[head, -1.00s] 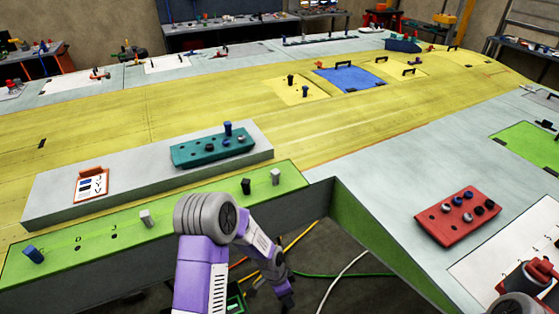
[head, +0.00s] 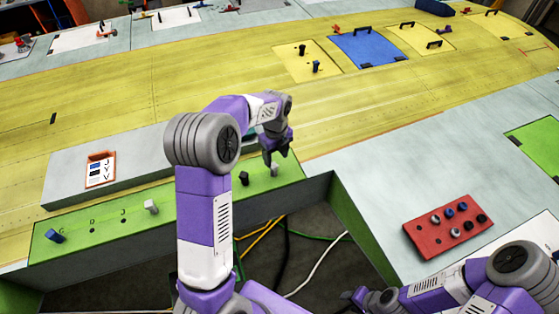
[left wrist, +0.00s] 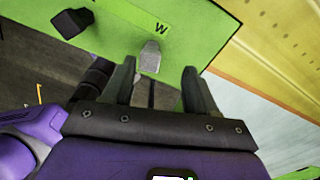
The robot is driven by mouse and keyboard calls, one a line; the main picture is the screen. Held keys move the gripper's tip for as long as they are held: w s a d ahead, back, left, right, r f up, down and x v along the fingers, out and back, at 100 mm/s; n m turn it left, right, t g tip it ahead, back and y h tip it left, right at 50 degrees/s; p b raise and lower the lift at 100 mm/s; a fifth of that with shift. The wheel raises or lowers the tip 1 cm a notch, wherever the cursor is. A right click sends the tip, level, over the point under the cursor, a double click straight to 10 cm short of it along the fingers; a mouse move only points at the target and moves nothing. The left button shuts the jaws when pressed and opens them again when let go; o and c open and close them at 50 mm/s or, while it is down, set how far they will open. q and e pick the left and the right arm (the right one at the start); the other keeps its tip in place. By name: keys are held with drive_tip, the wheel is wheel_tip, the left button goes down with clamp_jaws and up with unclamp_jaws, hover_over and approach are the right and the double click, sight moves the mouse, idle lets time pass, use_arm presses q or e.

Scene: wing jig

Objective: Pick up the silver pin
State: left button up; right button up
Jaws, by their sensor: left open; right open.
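A silver pin (head: 274,169) stands at the right end of the green strip (head: 185,212); a second silver pin (head: 151,206) stands further left on it. My left gripper (head: 275,155) is open just above the right-hand silver pin. In the left wrist view this pin (left wrist: 150,57) shows ahead of the open fingers (left wrist: 160,82), beside the letter W, with nothing between the fingers. My right gripper (head: 358,297) is open and empty at the bottom, over the dark gap.
A black pin (head: 244,178) stands close left of the right-hand silver pin, and a blue pin (head: 54,236) at the strip's left end. A red block (head: 448,226) with several pins lies at right. My left arm hides part of the grey ledge (head: 70,175).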

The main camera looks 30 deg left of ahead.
sight(273, 165)
use_arm(q)
drive_tip(key=shift+s+f, duration=0.75)
drive_tip(key=shift+s, duration=0.3)
drive_tip(key=f, duration=0.2)
drive_tip(key=w+f+p, duration=0.1)
drive_tip(key=f, duration=0.1)
drive_tip(key=shift+w+a+f, duration=0.1)
drive_tip(key=shift+a, duration=0.05)
drive_tip(key=shift+s+f, duration=0.1)
drive_tip(key=shift+s, duration=0.25)
drive_tip(key=shift+w+f, duration=0.1)
drive_tip(key=shift+w, duration=0.1)
drive_tip(key=c, duration=1.1)
